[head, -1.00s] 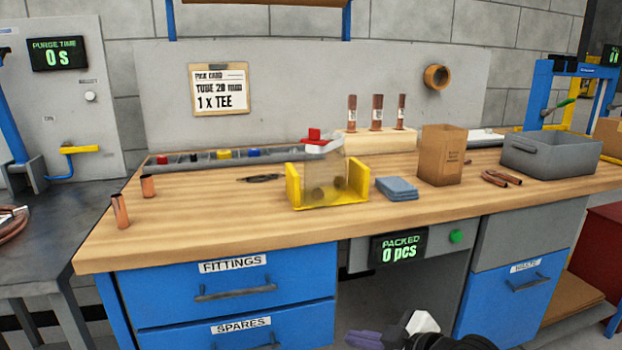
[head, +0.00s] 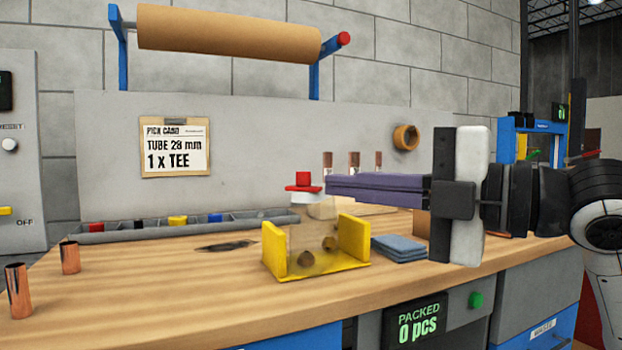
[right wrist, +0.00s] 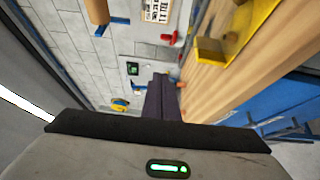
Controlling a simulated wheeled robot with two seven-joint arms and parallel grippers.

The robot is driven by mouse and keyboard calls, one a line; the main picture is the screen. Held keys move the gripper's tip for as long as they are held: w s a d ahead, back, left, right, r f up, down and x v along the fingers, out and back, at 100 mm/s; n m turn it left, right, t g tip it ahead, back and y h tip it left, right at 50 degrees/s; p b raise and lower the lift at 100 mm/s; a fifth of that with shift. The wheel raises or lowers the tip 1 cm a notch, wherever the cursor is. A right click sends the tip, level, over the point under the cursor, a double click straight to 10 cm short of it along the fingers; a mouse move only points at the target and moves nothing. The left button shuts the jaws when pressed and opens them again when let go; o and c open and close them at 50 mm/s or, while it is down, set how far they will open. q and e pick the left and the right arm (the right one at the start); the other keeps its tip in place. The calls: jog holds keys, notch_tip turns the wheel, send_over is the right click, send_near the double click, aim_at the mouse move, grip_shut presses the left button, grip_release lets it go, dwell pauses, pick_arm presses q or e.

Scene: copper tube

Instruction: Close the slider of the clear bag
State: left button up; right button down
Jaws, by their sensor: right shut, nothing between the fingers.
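The clear bag (head: 306,236) stands upright in a yellow holder (head: 356,238) on the wooden bench, with small brownish pieces visible inside it. A red slider (head: 303,181) sits at the bag's top on a white strip, toward the left. My right gripper (head: 330,188) comes in from the right, its purple fingers shut and empty, pointing left. In the head view its tips appear just right of the slider; I cannot tell whether they touch. In the right wrist view the fingers (right wrist: 161,97) are together, with the red slider (right wrist: 170,38) beyond. My left gripper is not in view.
Blue-grey cloths (head: 399,248) lie right of the holder. A divided parts tray (head: 150,230) runs along the back. Two copper tubes (head: 18,292) stand at the left. Copper tubes (head: 354,162) stand behind my gripper.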

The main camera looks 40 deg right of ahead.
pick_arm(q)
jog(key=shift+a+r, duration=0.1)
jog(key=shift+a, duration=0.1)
pick_arm(e)
jog(key=w+d, duration=0.1)
jog(key=w, duration=0.7)
jog(key=shift+w+d, duration=0.25)
jog(key=shift+d, duration=0.05)
pick_arm(q)
jog(key=shift+p, duration=0.3)
jog(key=p, duration=0.1)
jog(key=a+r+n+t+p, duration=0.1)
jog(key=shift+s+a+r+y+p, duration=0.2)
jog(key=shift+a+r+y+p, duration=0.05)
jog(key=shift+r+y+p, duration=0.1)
pick_arm(e)
jog(key=w+d, duration=0.5)
jog(key=d, duration=0.3)
jog(key=shift+d, duration=0.25)
jog(key=shift+w, duration=0.1)
